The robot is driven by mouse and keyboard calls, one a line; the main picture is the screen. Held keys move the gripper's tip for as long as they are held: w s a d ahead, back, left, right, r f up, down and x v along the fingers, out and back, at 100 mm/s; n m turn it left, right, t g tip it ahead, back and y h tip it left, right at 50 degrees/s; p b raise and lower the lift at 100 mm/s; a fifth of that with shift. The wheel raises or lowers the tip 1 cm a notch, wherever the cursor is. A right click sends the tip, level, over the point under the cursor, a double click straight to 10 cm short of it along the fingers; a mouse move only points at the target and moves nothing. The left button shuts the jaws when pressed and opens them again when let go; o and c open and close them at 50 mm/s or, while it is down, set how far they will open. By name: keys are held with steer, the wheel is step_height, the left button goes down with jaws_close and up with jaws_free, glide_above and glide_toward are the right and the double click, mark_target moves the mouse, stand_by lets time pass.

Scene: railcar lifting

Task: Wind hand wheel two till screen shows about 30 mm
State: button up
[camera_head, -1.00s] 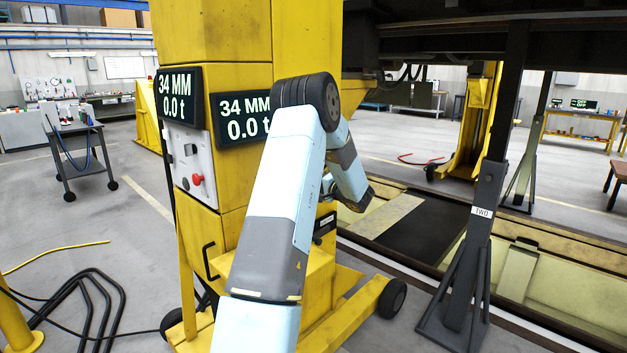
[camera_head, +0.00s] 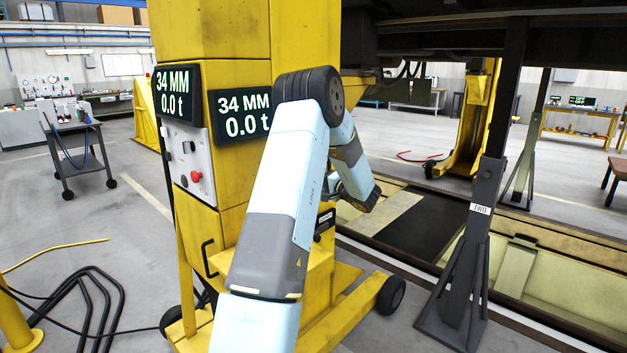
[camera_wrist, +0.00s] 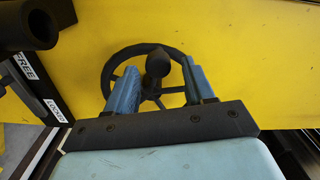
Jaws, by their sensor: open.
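The yellow lifting column (camera_head: 305,40) stands in front of me. Its two screens, the left one (camera_head: 178,94) and the right one (camera_head: 241,115), both read 34 MM and 0.0 t. The hand wheel (camera_wrist: 174,50) is a dark spoked ring on a yellow face in the wrist view, with a dark knob (camera_wrist: 158,62) standing up from it. My gripper (camera_wrist: 158,85) is open, its blue fingers on either side of the knob and over the wheel. I cannot tell whether they touch it. In the head view my arm hides the wheel.
A dark stand marked TWO (camera_head: 470,250) stands right of the column under the railcar. A control panel with a red button (camera_head: 196,176) is on the column's left face. Black cables (camera_head: 90,300) lie on the floor at left. A lever with a FREE label (camera_wrist: 24,66) is at the wrist view's left.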

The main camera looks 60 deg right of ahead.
steer(key=v, duration=1.1)
steer(key=shift+s, duration=0.2)
steer(key=shift+w, duration=0.15)
steer(key=w+a+r+n+g+y, duration=0.25)
steer(key=w+a+r+y, duration=0.25)
steer(key=w+a, duration=0.65)
steer(key=w+a+r+n+g+y, duration=0.2)
steer(key=w+a+r+n+y, duration=0.25)
steer(key=w+a, duration=0.7)
steer(key=w+a+r+n+g+y, duration=0.1)
steer(key=a+n+g, duration=0.15)
steer(key=a, duration=0.85)
steer(key=a+r+n+g+y, duration=0.1)
steer(key=a+r+g+y, duration=0.15)
steer(key=a, duration=0.85)
steer(key=s+a+n+g+h, duration=0.1)
steer(key=s+a+n+h, duration=0.3)
steer(key=s+a, duration=0.3)
steer(key=s+a+r+n+g+h, duration=0.1)
steer(key=s+a+n+h, duration=0.3)
steer(key=a, duration=1.1)
steer(key=s, duration=0.3)
steer(key=shift+s+a, duration=0.2)
steer(key=shift+s, duration=0.05)
